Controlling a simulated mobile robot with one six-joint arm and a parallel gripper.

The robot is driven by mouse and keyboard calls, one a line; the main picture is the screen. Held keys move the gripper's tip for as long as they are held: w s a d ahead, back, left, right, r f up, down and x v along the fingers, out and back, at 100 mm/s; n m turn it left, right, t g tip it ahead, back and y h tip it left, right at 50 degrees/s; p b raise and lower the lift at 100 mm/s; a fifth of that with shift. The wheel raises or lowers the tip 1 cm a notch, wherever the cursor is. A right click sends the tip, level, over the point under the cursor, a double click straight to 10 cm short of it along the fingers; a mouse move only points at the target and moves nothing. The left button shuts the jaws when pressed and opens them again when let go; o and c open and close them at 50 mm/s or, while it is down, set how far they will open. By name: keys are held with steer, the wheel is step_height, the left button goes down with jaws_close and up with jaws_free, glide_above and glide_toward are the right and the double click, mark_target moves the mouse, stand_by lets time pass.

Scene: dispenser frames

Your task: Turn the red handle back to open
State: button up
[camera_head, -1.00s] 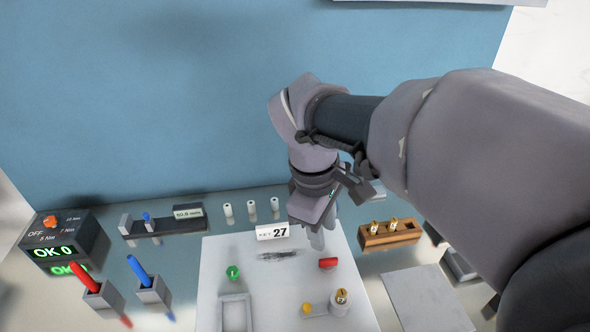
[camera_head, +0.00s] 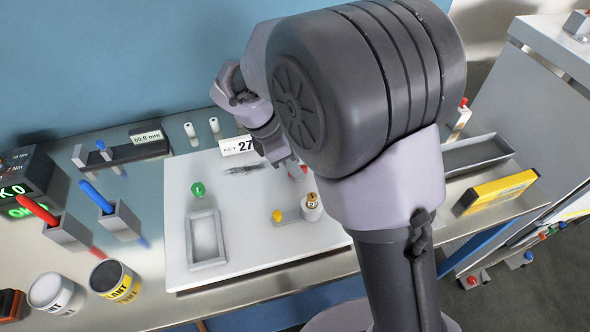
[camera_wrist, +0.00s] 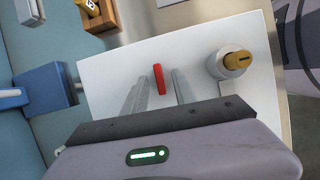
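The red handle (camera_wrist: 159,79) is a short bar standing out from the white board (camera_wrist: 110,75) in the wrist view. My gripper (camera_wrist: 162,84) is open, with one finger on either side of the red handle and visible gaps between. In the head view my gripper (camera_head: 292,170) points down at the board's right part, and a bit of the red handle (camera_head: 304,169) shows beside its fingertips. My arm hides the board's right side there. I cannot tell how deep the fingers reach around the handle.
A grey cylinder with a brass top (camera_wrist: 238,60) stands close to the right finger; it also shows in the head view (camera_head: 312,207). A green knob (camera_head: 197,189), a yellow knob (camera_head: 277,215) and a grey frame (camera_head: 191,240) are on the board. A blue block (camera_wrist: 45,88) is at the left.

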steer(key=shift+d+f, duration=0.15)
steer(key=shift+f, duration=0.1)
steer(key=shift+c, duration=0.2)
jaws_close()
